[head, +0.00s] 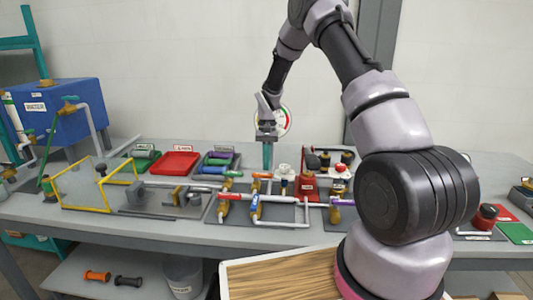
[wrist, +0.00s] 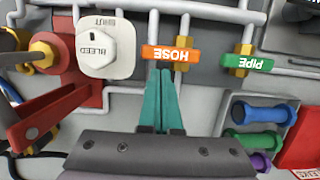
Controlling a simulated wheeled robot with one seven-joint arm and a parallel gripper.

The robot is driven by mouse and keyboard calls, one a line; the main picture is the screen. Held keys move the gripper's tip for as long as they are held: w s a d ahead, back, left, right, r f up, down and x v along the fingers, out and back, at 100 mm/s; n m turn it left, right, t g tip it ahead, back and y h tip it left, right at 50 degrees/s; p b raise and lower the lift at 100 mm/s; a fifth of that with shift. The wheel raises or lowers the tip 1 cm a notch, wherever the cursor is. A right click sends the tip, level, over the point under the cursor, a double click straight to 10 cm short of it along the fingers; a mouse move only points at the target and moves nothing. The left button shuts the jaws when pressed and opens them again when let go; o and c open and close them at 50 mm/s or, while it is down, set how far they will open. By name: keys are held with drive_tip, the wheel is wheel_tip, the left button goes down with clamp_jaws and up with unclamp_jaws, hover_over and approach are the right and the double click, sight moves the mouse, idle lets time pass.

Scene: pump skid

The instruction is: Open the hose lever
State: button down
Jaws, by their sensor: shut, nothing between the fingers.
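The orange hose lever (wrist: 172,54), with HOSE written upside down on it, lies crosswise on a brass valve in the wrist view. In the head view the orange lever (head: 262,175) is just below my fingertips. My gripper (wrist: 165,72) has its teal fingers shut together and empty. Its tips are right beside the lever's near edge; I cannot tell whether they touch it. In the head view my gripper (head: 268,168) points down over the bench. The fingers hide a little of the lever's edge.
The white bleed knob (wrist: 98,48) and a red block with a red handle (wrist: 45,110) are left of the lever. The green pipe lever (wrist: 248,63) is to its right. Several coloured spools lie in a grey tray (wrist: 226,112). White pipes run behind.

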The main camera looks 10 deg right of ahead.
sight(267, 175)
drive_tip(key=shift+s+f, duration=0.1)
drive_tip(key=shift+f, duration=0.4)
drive_tip(key=shift+s+d+m+y, duration=0.1)
drive_tip(key=shift+s+m+y, duration=0.3)
drive_tip(key=shift+m, duration=0.8)
drive_tip(key=shift+s+m+t, duration=0.3)
drive_tip(key=shift+s+m, duration=0.35)
drive_tip(key=shift+m, duration=0.55)
drive_tip(key=m, duration=0.2)
drive_tip(key=s+m, duration=0.1)
drive_tip(key=shift+s+m+t+y, duration=0.25)
drive_tip(key=shift+m+t+y, duration=0.05)
drive_tip(key=shift+m+y, duration=0.1)
drive_tip(key=m, duration=0.1)
drive_tip(key=s+a+m, duration=0.1)
drive_tip(key=m, duration=0.1)
drive_tip(key=shift+s+m+t, duration=0.15)
drive_tip(key=shift+m+t, duration=0.15)
drive_tip(key=shift+t, duration=0.1)
drive_tip(key=m, duration=0.2)
drive_tip(key=s+a+m+t, duration=0.1)
drive_tip(key=m, duration=0.1)
drive_tip(key=shift+a, duration=0.1)
drive_tip(key=shift+w, duration=0.1)
